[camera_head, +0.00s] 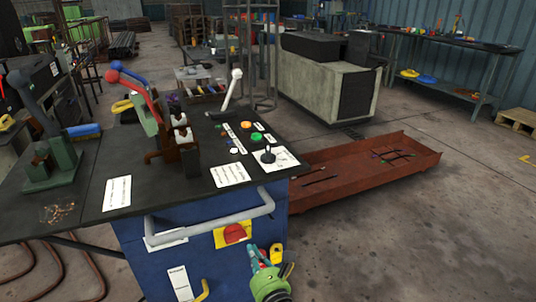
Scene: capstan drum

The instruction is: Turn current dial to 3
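The current dial (268,156) is a small dark knob on a white scale card (276,158) at the right front corner of the dark bench top. Its pointer and the scale numbers are too small to read. My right gripper (266,257) shows at the bottom, in front of the blue cabinet, below the dial and apart from it. Its green body has a yellow finger and a teal and red part, with a gap between their tips, so it looks open and empty. My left gripper cannot be made out.
The bench (90,180) carries levers, colored buttons (256,137) and white cards. A grey rail (215,225) runs along the blue cabinet's front, above a red knob on a yellow plate (234,234). A rusty tray (365,170) lies right on the floor. Floor at lower right is clear.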

